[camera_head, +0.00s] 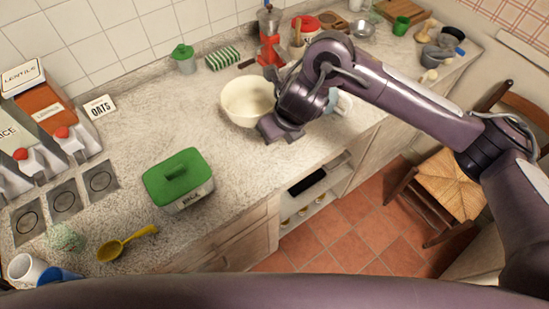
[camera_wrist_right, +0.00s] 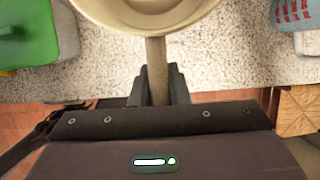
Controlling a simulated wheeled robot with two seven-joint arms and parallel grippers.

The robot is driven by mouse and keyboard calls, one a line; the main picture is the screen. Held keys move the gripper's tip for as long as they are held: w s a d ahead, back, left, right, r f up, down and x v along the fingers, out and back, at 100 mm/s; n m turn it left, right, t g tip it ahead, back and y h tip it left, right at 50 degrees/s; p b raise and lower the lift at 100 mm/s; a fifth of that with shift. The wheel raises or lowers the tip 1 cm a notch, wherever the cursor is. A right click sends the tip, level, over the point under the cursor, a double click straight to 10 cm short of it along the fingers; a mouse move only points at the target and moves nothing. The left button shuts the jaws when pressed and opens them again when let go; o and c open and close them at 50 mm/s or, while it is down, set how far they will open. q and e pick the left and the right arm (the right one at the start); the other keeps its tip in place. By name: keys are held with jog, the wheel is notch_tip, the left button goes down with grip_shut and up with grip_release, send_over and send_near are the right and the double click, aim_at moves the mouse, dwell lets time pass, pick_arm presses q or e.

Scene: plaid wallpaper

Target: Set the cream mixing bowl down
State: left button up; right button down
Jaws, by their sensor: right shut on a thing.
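The cream mixing bowl (camera_head: 247,104) is upright at the middle of the counter (camera_head: 130,135), and its inside looks empty. My right gripper (camera_head: 275,131) is at the bowl's near right side. In the right wrist view the gripper (camera_wrist_right: 157,88) is shut on the bowl's straight handle, with the bowl (camera_wrist_right: 146,12) just beyond the fingers. The bowl is over or on the counter; I cannot tell whether its base touches. My left gripper is out of view.
A green-lidded box (camera_head: 178,176) and a yellow scoop (camera_head: 126,243) are to the left on the counter. A red device (camera_head: 269,38) and a green-striped item (camera_head: 222,58) stand behind the bowl. A white-and-red cup (camera_head: 341,102) is to the right. Bare counter lies left of the bowl.

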notch_tip(320, 180, down, 7)
jog(key=shift+f+b, duration=0.1)
jog(key=shift+b, duration=0.4)
jog(key=shift+f, duration=2.5)
jog(key=c, duration=1.4)
grip_release()
jog(key=shift+s+r, duration=0.1)
jog(key=shift+p+v, duration=0.65)
jog(key=shift+v, duration=5.25)
